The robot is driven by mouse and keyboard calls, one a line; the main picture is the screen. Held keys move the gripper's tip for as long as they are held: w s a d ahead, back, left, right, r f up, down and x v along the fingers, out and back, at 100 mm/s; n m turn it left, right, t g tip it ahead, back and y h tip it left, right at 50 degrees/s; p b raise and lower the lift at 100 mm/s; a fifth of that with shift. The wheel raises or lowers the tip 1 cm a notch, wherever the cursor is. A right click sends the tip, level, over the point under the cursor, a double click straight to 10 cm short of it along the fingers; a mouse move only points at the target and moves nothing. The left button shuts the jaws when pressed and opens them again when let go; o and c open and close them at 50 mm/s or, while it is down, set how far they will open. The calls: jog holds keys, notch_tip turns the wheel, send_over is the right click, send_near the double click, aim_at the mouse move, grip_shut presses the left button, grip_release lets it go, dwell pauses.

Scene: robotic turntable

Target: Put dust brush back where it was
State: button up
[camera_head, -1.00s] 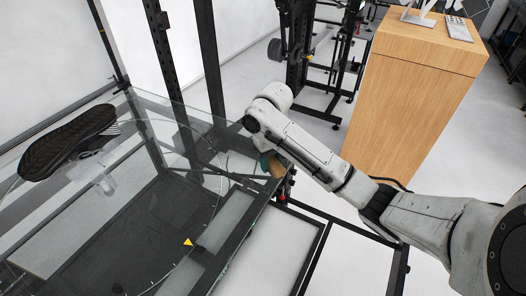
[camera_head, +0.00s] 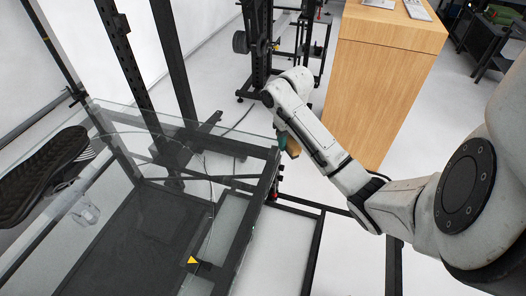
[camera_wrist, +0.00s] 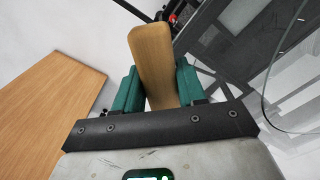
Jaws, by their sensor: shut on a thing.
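The dust brush shows as a flat light-wood piece (camera_wrist: 152,58) between the two green fingers of my gripper (camera_wrist: 157,82) in the wrist view. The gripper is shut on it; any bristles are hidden. In the head view my gripper (camera_head: 284,140) hangs below the wrist, mostly behind the arm, with a bit of the wood (camera_head: 293,149) showing. It is just beyond the right corner of the glass-topped turntable table (camera_head: 232,143), and I cannot tell its height against the glass.
A black shoe (camera_head: 38,178) is on the glass at the left. A yellow triangle marker (camera_head: 193,260) is on the table frame. A tall wooden cabinet (camera_head: 385,75) stands behind the arm. Black posts (camera_head: 125,60) and a rack (camera_head: 262,45) stand at the back.

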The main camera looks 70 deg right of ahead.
jog(key=shift+w+f, duration=0.4)
jog(key=shift+w, duration=0.1)
jog(key=w+d+f+b, duration=0.2)
jog(key=w+f+b, duration=0.1)
jog(key=w+b, duration=0.15)
send_over(264, 158)
jog(key=f, duration=0.4)
jog(key=shift+s+a+f, duration=0.1)
jog(key=shift+s+f, duration=0.1)
jog(key=shift+w+f, duration=0.15)
jog(key=shift+f, duration=0.8)
jog(key=shift+w+f, duration=0.1)
jog(key=shift+f, duration=0.8)
jog(key=shift+f, duration=0.1)
jog(key=o, duration=1)
notch_tip(264, 158, up, 12)
jog(key=shift+r, duration=0.15)
